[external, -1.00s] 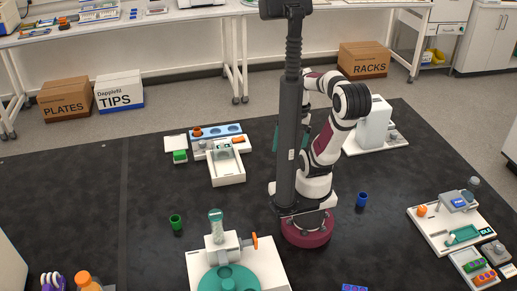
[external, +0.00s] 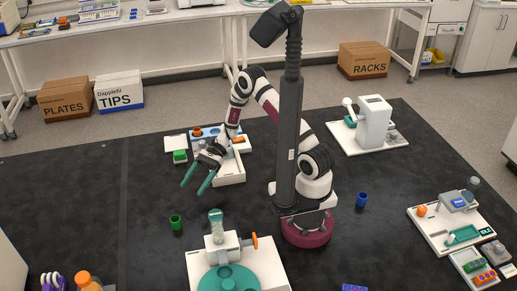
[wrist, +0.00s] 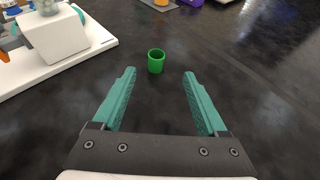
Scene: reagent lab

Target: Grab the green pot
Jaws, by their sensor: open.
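The green pot (external: 176,222) is a small open-topped cup standing upright on the dark floor mat, left of the white station with the teal disc. My gripper (external: 194,187) is open and empty, with its teal fingers above the mat, behind the pot in the external view. In the wrist view the green pot (wrist: 156,61) stands ahead of the fingertips, between their lines and apart from both. My gripper (wrist: 160,80) shows both fingers spread wide there, with nothing between them.
The white station (external: 259,262) with an orange knob stands right of the pot. A white tray unit (external: 229,171) lies behind my gripper. A blue pot (external: 361,199) stands right of my base. The mat around the green pot is clear.

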